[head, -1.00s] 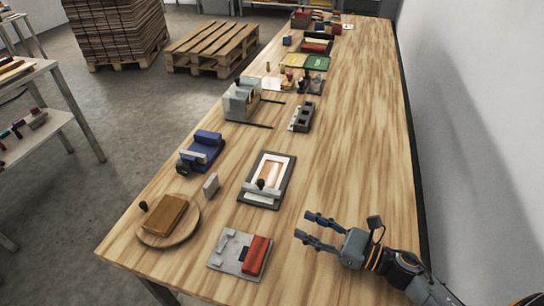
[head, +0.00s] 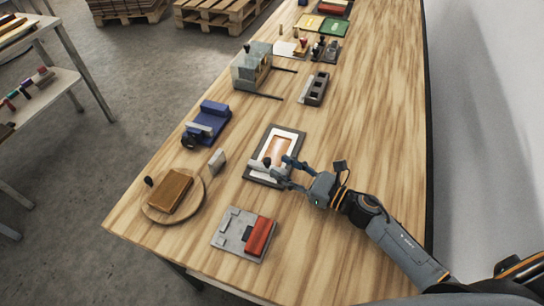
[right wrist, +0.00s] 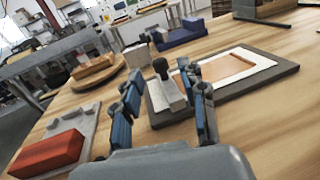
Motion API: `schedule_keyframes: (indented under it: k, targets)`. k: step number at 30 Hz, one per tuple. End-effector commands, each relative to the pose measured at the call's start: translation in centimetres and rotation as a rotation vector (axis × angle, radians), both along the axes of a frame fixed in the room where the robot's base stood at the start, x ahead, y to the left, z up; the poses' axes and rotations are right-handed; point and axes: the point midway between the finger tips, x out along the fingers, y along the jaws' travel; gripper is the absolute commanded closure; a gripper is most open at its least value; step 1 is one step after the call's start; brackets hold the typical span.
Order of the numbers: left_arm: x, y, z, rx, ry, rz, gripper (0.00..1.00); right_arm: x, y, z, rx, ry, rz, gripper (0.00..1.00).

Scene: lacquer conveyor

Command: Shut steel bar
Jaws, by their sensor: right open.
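A pale grey steel bar (head: 257,166) with a black knob lies across the near end of a white frame (head: 291,138) on a dark grey board. In the right wrist view the bar (right wrist: 168,100) is close ahead, its black knob (right wrist: 161,68) upright and showing between my fingers. My right gripper (head: 280,166) is open beside the bar's knob end, its blue-grey fingers apart. I cannot tell whether a finger touches the bar. In the head view the fingers partly hide the bar's right end. My left gripper is not in view.
Nearer stands a grey plate with a red block (head: 259,236). At left are a round wooden board (head: 154,214) with a brown block, a small grey upright piece (head: 217,160) and a blue device (head: 211,120). The table's right side is clear.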

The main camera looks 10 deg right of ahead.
Motion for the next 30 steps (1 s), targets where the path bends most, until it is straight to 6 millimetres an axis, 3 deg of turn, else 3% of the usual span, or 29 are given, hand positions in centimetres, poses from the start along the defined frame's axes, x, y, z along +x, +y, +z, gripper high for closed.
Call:
schedule_keyframes:
  k: [3, 9, 19, 25, 30]
  targets:
    - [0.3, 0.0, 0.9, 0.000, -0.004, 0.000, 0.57, 1.6, 1.5, 0.3, 0.002, -0.001, 0.000, 0.58]
    - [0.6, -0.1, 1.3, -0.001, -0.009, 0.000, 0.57, 2.9, 2.7, 0.1, 0.000, 0.000, -0.001, 0.58]
    - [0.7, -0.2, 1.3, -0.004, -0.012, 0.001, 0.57, 3.2, 3.0, -0.1, -0.001, 0.001, 0.000, 0.58]
    - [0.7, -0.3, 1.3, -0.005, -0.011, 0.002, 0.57, 3.1, 3.0, -0.1, -0.001, 0.001, 0.000, 0.97]
    - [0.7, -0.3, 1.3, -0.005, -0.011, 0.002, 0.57, 3.1, 3.0, 0.0, -0.001, 0.001, 0.000, 1.00]
